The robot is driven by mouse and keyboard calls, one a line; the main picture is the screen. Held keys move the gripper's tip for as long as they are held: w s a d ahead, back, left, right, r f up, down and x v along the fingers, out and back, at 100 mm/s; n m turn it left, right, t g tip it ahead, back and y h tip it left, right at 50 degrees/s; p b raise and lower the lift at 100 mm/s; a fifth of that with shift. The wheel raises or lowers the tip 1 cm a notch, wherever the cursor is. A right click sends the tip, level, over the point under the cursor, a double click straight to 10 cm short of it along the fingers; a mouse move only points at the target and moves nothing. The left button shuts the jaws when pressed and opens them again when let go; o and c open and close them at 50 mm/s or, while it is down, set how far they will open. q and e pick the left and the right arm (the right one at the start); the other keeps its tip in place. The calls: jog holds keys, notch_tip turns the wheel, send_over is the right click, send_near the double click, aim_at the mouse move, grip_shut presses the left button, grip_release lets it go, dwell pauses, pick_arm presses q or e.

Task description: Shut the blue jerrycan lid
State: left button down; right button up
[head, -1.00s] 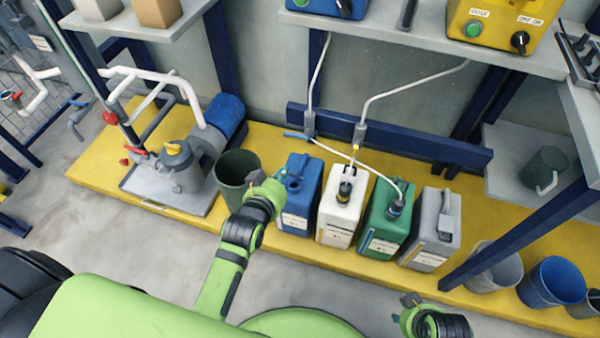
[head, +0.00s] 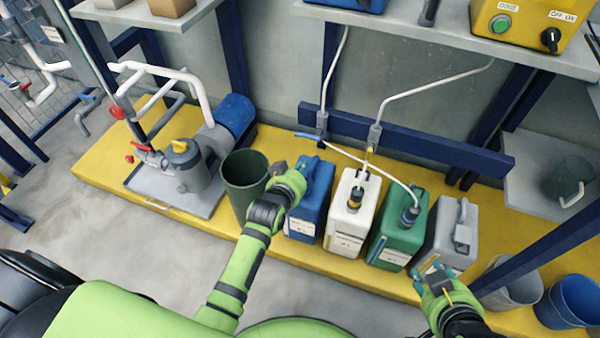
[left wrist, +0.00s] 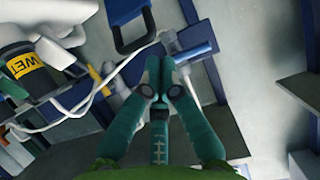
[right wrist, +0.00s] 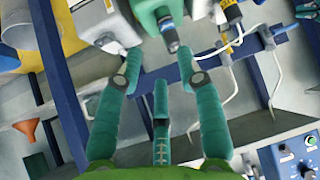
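The blue jerrycan (head: 311,212) stands upright at the left end of a row of cans, with a blue raised part at its top. My left gripper (head: 298,168) is at its upper left side, hiding part of the top; I cannot tell whether they touch or how the lid stands. In the left wrist view the left fingertips (left wrist: 160,62) are together with nothing visible between them. My right gripper (head: 432,272) is in front of the grey jerrycan. In the right wrist view its fingers (right wrist: 159,62) are spread and empty, below the green jerrycan (right wrist: 150,12).
A white jerrycan (head: 348,222), a green jerrycan (head: 395,238) and a grey jerrycan (head: 440,240) stand to the right. Hoses run to the white and green ones. A dark green bin (head: 240,190) stands left of the blue can. A blue beam (head: 430,148) runs behind.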

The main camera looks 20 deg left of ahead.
pick_arm(q)
jog(key=shift+s+f, duration=0.3)
pick_arm(e)
jog(key=shift+w+a+r+t, duration=0.25)
jog(key=shift+w+r+t, duration=0.25)
jog(key=shift+w+r, duration=0.1)
jog(key=shift+w, duration=0.1)
